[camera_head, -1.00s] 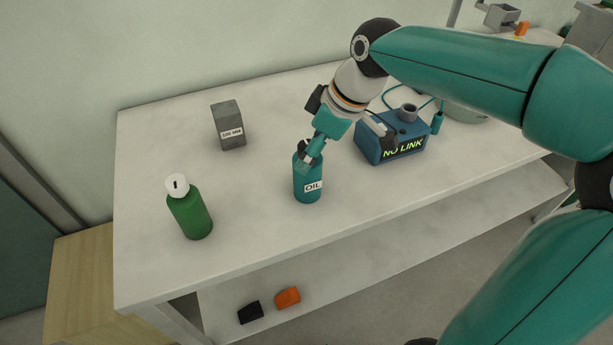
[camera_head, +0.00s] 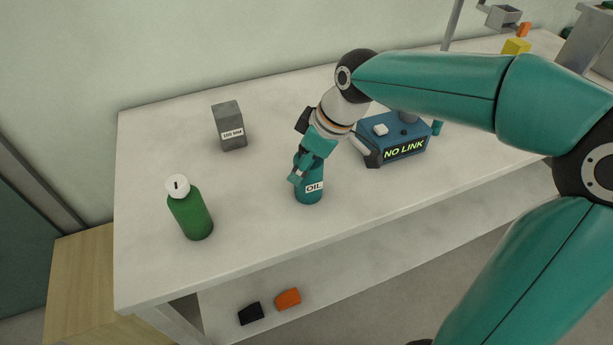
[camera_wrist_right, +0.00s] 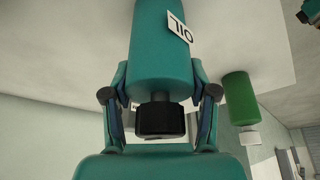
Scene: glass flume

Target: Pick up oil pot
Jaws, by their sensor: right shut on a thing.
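The oil pot (camera_head: 309,194) is a teal bottle with a white OIL label. It stands upright on the white table (camera_head: 250,215), near the middle of its front part. My right gripper (camera_head: 302,168) comes down over its top and is shut on it. In the right wrist view the oil pot (camera_wrist_right: 162,60) and its black cap show between the two fingers of the gripper (camera_wrist_right: 160,95), one on each side. The left gripper is not in view.
A green bottle (camera_head: 190,215) with a white cap stands to the left. A grey 100 MM block (camera_head: 229,127) stands behind. A blue NO LINK box (camera_head: 393,140) is to the right. Black (camera_head: 251,313) and orange (camera_head: 288,299) pieces lie on the lower shelf.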

